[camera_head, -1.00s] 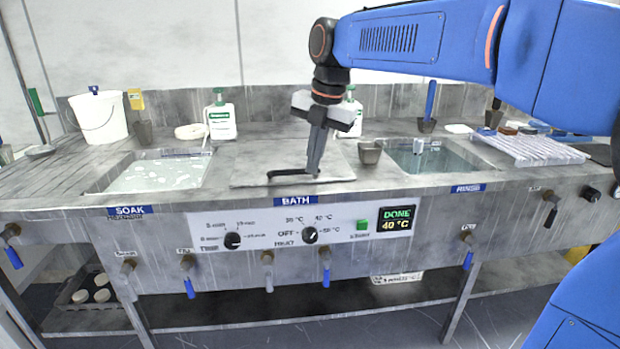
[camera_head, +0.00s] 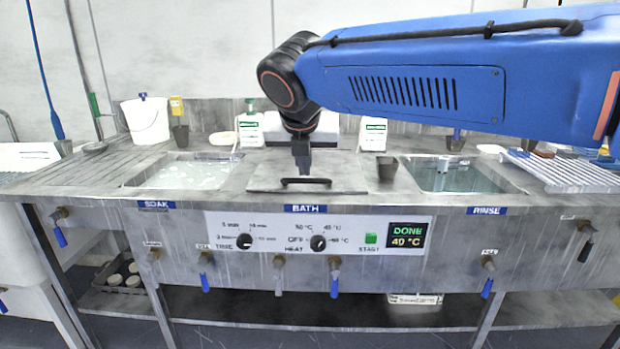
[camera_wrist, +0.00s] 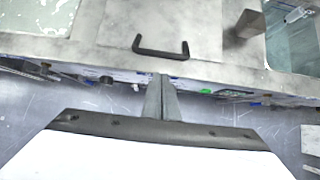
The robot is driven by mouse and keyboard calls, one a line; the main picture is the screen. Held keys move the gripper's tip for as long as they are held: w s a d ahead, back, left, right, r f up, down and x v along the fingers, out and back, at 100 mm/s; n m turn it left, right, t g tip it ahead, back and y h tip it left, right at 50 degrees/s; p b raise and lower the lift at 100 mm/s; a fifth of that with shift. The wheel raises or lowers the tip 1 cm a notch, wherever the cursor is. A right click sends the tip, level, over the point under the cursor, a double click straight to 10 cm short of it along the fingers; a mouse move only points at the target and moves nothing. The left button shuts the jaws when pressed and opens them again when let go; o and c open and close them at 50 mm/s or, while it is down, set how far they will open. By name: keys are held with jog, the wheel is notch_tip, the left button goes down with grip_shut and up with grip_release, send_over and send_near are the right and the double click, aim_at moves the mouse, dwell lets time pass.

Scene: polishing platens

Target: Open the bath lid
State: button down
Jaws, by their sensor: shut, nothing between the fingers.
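The bath lid (camera_head: 345,178) is a flat grey plate lying closed over the bath, between the two open basins. Its dark bar handle (camera_head: 306,181) stands near the front edge. In the wrist view the handle (camera_wrist: 160,54) shows whole, with the pale lid (camera_wrist: 190,22) around it. My gripper (camera_head: 303,171) is shut and empty, pointing down, with its tips appearing just above the middle of the handle in the head view. In the wrist view my gripper's closed fingers (camera_wrist: 160,80) end short of the handle, with a visible gap.
The soak basin (camera_head: 185,175) with foamy liquid is to the left, and the rinse basin (camera_head: 455,178) to the right. Knobs and a display (camera_head: 407,236) are on the front panel.

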jog(key=x, duration=0.9)
jog(key=shift+w+f, duration=0.2)
jog(key=shift+d, duration=0.1)
